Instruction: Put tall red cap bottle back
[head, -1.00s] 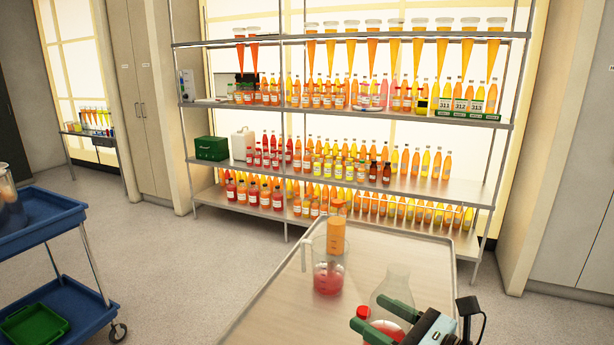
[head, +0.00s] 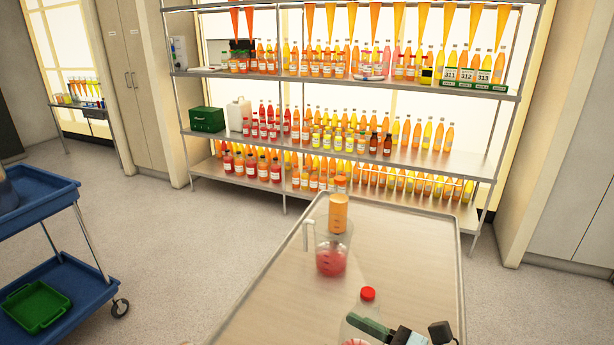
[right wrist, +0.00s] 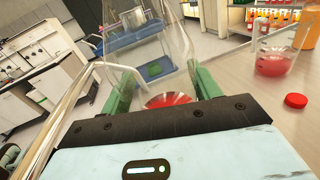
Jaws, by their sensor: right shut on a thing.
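My right gripper (head: 372,328) has green fingers and is low in the head view, over the near part of the table. In the right wrist view it (right wrist: 163,95) is shut around a clear glass vessel (right wrist: 150,55) with red liquid at its bottom. In the head view this vessel (head: 352,326) is partly cut off by the lower edge. A round red cap (head: 368,293) shows just beyond it; in the right wrist view the cap (right wrist: 295,101) appears to lie on the table, apart from the gripper. My left gripper is not in view.
A glass beaker (head: 331,262) with red liquid stands on the table (head: 410,240), an orange container (head: 338,213) behind it. A shelf (head: 470,166) full of bottles stands beyond. A blue cart (head: 50,200) with a green tray (head: 36,306) is at left.

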